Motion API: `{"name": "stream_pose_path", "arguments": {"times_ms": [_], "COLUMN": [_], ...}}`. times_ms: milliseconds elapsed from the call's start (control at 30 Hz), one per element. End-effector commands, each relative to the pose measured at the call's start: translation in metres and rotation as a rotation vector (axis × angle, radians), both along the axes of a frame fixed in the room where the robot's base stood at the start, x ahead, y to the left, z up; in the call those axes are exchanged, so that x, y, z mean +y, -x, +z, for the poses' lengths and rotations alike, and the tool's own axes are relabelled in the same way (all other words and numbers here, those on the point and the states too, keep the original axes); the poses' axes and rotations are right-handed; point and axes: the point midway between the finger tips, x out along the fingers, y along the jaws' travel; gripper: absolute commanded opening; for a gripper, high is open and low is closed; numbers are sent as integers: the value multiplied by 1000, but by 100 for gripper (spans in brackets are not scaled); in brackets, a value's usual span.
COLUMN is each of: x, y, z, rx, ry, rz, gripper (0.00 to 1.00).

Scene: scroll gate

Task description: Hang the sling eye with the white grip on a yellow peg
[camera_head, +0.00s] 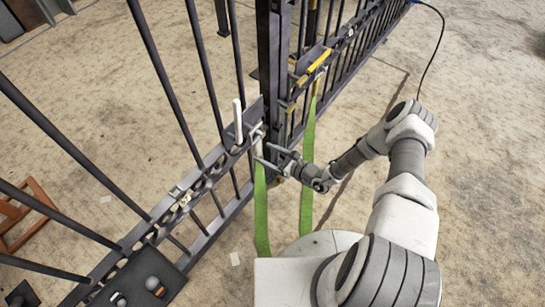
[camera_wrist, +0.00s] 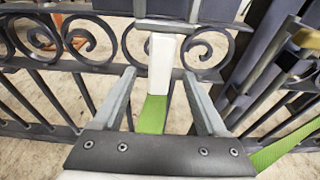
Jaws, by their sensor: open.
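The white grip (camera_wrist: 161,65) stands upright between my fingers in the wrist view, with a gap on each side. A green sling strap (camera_wrist: 153,114) hangs below it, and also shows in the head view (camera_head: 261,210). My gripper (camera_head: 262,154) is open at the gate; its fingers (camera_wrist: 158,90) reach forward on either side of the grip. The eye itself is hard to make out. Another green strap length (camera_head: 308,170) hangs below a yellow peg (camera_head: 318,61) farther right. A yellow piece (camera_wrist: 304,36) also shows at the right of the wrist view.
The dark barred gate (camera_head: 165,90) crosses the view, with scrollwork (camera_wrist: 90,40) along its rail. A thick post (camera_head: 268,70) stands between the grip and the yellow peg. A pale upright rod (camera_head: 238,120) rises close left of my gripper. An orange frame (camera_head: 22,215) lies beyond the gate.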

Motion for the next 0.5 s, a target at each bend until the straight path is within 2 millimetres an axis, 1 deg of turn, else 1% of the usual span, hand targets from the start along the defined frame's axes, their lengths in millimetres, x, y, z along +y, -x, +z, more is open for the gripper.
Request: {"name": "stream_pose_path", "arguments": {"times_ms": [300,500], "x": [20,28], "y": [-15,-22], "z": [-6,-9], "rx": [-1,1], "ry": [-1,1], "rz": [0,0], "gripper": [75,75]}}
